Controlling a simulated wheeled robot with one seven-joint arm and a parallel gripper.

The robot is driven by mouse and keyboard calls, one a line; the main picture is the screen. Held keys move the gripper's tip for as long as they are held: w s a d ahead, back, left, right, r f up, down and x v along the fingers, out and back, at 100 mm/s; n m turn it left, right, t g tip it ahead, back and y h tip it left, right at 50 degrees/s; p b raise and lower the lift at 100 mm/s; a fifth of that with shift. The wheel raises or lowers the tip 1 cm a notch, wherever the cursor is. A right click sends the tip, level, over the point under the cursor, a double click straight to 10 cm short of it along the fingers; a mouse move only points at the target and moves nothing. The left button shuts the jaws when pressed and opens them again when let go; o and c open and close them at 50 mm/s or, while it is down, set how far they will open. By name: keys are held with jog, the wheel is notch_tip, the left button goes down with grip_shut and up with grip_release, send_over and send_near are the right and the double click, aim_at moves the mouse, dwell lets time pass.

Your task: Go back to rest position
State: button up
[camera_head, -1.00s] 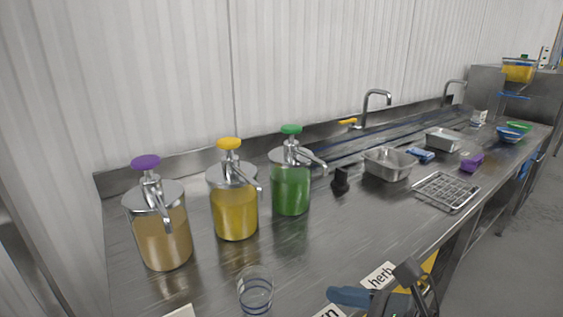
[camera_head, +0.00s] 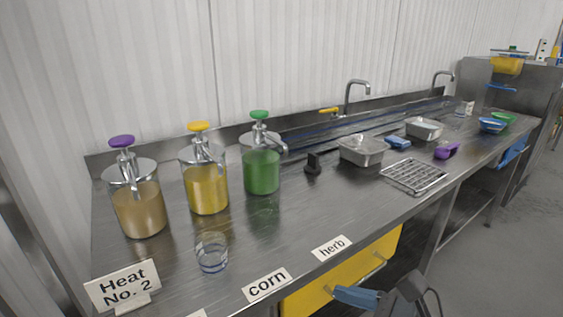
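My gripper (camera_head: 392,300) shows only in part at the bottom edge of the head view, in front of the counter by the yellow drawer front. Its dark links and a blue part are visible. Its fingertips cannot be made out, so I cannot tell whether it is open or shut. No held object can be seen. The steel counter (camera_head: 330,208) runs from lower left to upper right, behind my gripper.
Pump jars with purple (camera_head: 138,208), yellow (camera_head: 206,190) and green (camera_head: 261,170) tops stand at the counter's left. A clear glass (camera_head: 211,253) stands before them. Labels read "Heat No. 2" (camera_head: 123,287), "corn" (camera_head: 266,285) and "herb" (camera_head: 332,248). Grey floor (camera_head: 500,260) lies clear at right.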

jog(key=s+d+f+n+t+h, duration=0.2)
jog(key=s+d+f+n+h, duration=0.25)
jog(key=s, duration=0.25)
jog(key=s+d+f+n+t+h, duration=0.25)
jog(key=s+f+n, duration=0.2)
jog(key=s, duration=0.25)
jog(key=s+d+r+n+t+h, duration=0.1)
jog(key=s+d+r+n+h, duration=0.1)
jog(key=s+n, duration=0.5)
jog(key=s+d+r+n+t+h, duration=0.1)
jog(key=s+d+r+n, duration=0.3)
jog(key=s+n, duration=0.3)
jog(key=shift+s+d+r+n+h, duration=0.2)
jog(key=shift+s+r+n+h, duration=0.3)
jog(key=shift+s, duration=0.7)
